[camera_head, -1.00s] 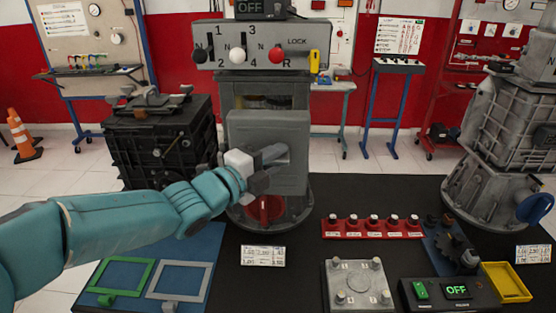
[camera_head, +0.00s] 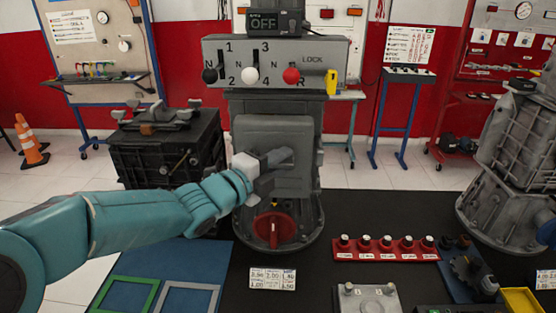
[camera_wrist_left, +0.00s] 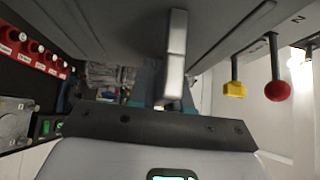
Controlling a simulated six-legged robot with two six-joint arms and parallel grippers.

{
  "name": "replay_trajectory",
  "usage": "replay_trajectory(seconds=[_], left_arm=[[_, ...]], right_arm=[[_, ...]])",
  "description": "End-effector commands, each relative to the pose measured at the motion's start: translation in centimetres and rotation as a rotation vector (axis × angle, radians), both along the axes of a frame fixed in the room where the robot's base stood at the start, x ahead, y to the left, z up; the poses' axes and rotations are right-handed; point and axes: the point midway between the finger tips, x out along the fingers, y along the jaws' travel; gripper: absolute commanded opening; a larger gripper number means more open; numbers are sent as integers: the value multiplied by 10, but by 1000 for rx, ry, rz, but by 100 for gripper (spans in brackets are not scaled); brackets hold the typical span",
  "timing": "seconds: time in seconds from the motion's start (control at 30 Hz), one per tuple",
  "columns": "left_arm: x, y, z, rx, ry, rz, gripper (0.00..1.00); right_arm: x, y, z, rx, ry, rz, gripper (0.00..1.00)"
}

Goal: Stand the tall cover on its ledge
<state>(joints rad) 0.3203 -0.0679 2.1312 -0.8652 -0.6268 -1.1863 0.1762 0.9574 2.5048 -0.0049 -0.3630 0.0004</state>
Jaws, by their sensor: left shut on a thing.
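The tall cover (camera_head: 272,136) is a grey upright plate with a raised grip on its front. It stands upright in front of the grey column of the middle trainer, below the lever panel. My left gripper (camera_head: 266,165) is shut on the cover's front grip, coming in from the left. In the left wrist view, a dark grey surface fills the upper middle, with a pale grey bar (camera_wrist_left: 176,60) in front of it. The ledge cannot be made out, and any contact between cover and column is hidden. My right gripper is out of view.
A red dial (camera_head: 273,229) sits on the column base below the cover. The lever panel (camera_head: 330,55) juts above it. A red knob strip (camera_head: 386,249), a white label card (camera_head: 272,279) and blue mat (camera_head: 215,250) lie on the black table. A black case (camera_head: 165,150) stands at left.

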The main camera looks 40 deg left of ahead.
Motion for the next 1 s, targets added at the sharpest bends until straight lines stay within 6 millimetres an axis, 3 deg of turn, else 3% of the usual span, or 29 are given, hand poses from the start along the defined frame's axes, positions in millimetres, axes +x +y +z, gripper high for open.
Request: replay_trajectory(seconds=[0.53,1.0], left_arm=[[46,31,5,3,-7,1,0],[55,36,3,3,-8,0,0]], right_arm=[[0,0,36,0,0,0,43],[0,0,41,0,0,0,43]])
